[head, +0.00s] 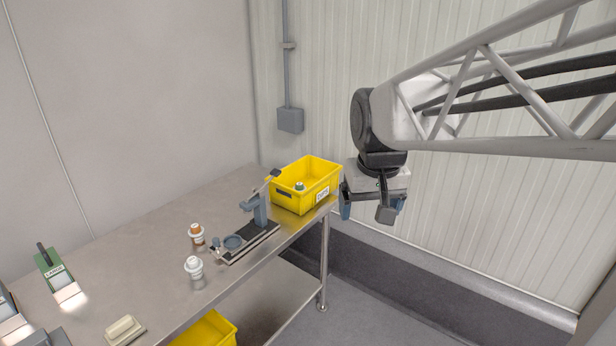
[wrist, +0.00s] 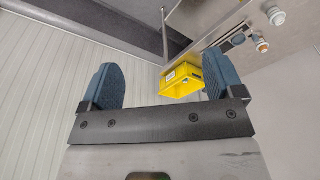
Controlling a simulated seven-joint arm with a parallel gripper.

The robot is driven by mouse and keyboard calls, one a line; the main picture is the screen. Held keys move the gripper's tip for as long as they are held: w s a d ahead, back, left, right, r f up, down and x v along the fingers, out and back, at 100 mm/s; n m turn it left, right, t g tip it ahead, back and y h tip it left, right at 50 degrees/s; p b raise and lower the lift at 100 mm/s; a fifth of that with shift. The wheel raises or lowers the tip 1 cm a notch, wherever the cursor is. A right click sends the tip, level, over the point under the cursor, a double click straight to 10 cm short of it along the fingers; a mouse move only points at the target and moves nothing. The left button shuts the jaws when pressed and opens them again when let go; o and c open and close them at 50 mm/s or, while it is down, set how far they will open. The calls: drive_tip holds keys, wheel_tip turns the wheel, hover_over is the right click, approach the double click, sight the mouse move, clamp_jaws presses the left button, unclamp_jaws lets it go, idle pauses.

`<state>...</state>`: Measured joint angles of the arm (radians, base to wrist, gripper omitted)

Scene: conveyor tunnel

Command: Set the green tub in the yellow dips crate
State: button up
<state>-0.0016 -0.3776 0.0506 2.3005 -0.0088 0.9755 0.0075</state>
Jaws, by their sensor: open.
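The yellow dips crate (head: 318,193) stands at the far right end of the steel table, with a white label on its front. A small tub with green on it and a pale top (head: 299,186) is inside the crate; its lower part is hidden by the crate wall. My gripper (head: 371,209) is open and empty, in the air to the right of the crate and past the table's edge. In the wrist view, the yellow crate (wrist: 182,78) shows beyond the gap between the blue fingers of my gripper (wrist: 163,80), apart from them.
A grey stand device (head: 259,210) is on the table in front of the crate. A green-labelled item (head: 55,270) is at left. Another yellow crate (head: 207,330) sits below. A wall lies behind my gripper.

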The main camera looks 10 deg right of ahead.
drive_tip(key=s+f, duration=0.3)
drive_tip(key=s, duration=0.4)
drive_tip(key=s+f, duration=0.3)
drive_tip(key=s, duration=0.4)
drive_tip(key=shift+s+d, duration=0.15)
drive_tip(key=shift+s, duration=0.1)
idle(0.6)
